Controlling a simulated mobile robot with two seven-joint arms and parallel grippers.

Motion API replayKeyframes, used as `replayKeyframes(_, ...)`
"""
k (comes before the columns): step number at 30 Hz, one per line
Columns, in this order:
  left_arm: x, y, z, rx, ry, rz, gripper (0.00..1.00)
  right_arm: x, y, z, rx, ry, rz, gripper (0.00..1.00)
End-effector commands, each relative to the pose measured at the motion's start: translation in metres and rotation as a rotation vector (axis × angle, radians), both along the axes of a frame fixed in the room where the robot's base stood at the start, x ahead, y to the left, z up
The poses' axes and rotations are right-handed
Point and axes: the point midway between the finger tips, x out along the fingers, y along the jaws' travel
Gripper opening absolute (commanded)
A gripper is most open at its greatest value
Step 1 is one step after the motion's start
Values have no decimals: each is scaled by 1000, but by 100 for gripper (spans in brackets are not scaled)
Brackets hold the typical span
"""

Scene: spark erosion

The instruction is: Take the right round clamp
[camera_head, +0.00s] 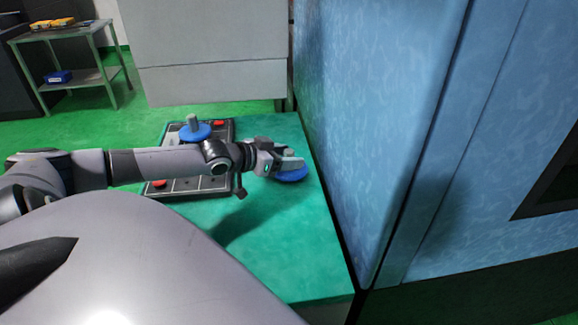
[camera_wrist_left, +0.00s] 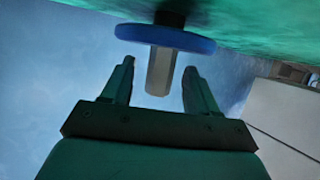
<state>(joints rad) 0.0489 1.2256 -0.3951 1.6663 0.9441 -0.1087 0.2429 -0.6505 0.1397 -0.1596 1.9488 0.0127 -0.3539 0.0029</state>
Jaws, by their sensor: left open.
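The right round clamp, a blue disc (camera_head: 292,175) with a grey post, is on the green table top (camera_head: 285,235), right of the panel. My left gripper (camera_head: 290,162) is over it in the head view and partly hides it. In the left wrist view the clamp's blue disc (camera_wrist_left: 165,38) and grey hexagonal post (camera_wrist_left: 160,72) show ahead. The open left fingers (camera_wrist_left: 160,80) stand on either side of the post's end, with gaps visible on both sides. Another blue round clamp (camera_head: 195,131) with an upright post stands on the panel to the left. My right gripper is not in view.
A dark panel (camera_head: 205,184) with red parts lies under my left arm. A tall blue machine wall (camera_head: 375,120) rises close along the table's right edge. A grey cabinet (camera_head: 210,50) stands behind. The table's front is clear. A metal cart (camera_head: 75,60) is far left.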

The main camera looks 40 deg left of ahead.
Motion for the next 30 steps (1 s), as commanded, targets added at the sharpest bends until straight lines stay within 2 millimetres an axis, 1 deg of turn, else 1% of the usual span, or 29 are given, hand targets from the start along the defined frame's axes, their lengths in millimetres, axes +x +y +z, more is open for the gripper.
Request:
replayKeyframes(5,8,-2,-3,-2,-2,-1,59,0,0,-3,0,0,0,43)
replayKeyframes(15,10,-3,-4,0,1,-2,59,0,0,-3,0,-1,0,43)
replayKeyframes(16,10,-3,-4,0,1,-2,53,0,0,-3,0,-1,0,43)
replayKeyframes(17,10,-3,-4,0,0,-2,43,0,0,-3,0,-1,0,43)
replayKeyframes(18,10,-3,-4,-1,0,-2,30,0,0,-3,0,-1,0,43)
replayKeyframes(21,10,-3,-4,-1,0,-2,0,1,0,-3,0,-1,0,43)
replayKeyframes(30,11,-3,-1,0,-6,-3,0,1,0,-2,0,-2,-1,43)
